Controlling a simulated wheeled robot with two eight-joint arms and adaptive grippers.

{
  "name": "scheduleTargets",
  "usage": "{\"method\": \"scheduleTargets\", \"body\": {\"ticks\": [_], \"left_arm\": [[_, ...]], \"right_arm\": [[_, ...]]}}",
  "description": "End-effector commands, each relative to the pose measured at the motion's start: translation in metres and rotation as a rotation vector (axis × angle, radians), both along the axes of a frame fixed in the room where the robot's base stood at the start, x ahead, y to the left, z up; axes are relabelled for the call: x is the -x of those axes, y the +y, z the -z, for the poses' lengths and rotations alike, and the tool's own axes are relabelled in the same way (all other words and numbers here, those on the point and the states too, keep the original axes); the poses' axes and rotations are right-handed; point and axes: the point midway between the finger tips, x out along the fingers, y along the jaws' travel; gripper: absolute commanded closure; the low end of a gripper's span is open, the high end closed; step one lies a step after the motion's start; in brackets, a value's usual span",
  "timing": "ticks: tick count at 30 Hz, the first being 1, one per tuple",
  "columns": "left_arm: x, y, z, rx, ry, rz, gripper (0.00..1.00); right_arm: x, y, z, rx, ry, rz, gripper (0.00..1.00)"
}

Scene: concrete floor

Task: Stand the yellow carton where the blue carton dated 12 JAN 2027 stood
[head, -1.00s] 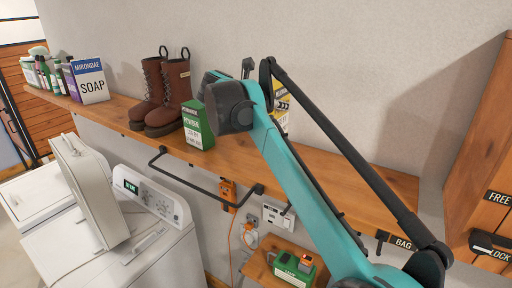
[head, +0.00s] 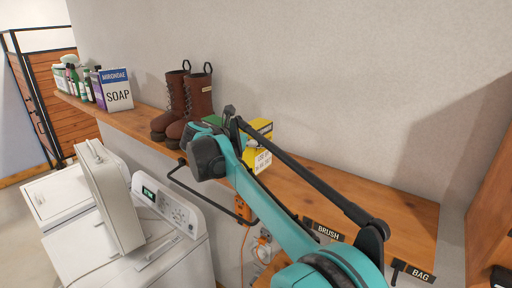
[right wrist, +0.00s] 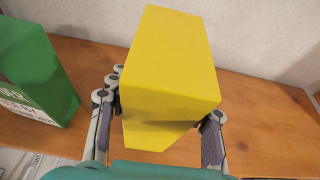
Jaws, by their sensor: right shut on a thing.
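The yellow carton (head: 264,158) shows behind my right arm in the head view, over the wooden shelf, with a white printed label whose date I cannot read. In the right wrist view the yellow carton (right wrist: 170,65) fills the middle, between the two fingers. My right gripper (right wrist: 160,130) is shut on it, one finger at each side. Whether its base touches the shelf is not clear. No blue carton with the date 12 JAN 2027 can be made out. My left gripper is not in view.
A green carton (right wrist: 35,75) stands left of the yellow one on the shelf (head: 370,205). Brown boots (head: 195,105), a SOAP box (head: 117,95) and several bottles stand farther left. The shelf's right part is clear. A washer (head: 170,235) and a black rail (head: 210,200) are below.

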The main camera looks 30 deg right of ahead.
Motion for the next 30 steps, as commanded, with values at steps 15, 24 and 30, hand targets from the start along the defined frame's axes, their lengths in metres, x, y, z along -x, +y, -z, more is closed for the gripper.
{"method": "scheduleTargets", "body": {"ticks": [15, 24, 30], "left_arm": [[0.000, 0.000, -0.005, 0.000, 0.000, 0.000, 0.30], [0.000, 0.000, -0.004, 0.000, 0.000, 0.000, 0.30], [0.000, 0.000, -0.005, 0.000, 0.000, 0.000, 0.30]], "right_arm": [[0.001, 0.000, 0.028, 0.001, 0.000, 0.000, 0.97], [0.000, 0.000, 0.030, 0.000, 0.000, 0.000, 0.30], [0.001, 0.000, 0.028, 0.000, 0.000, -0.001, 0.30]]}}
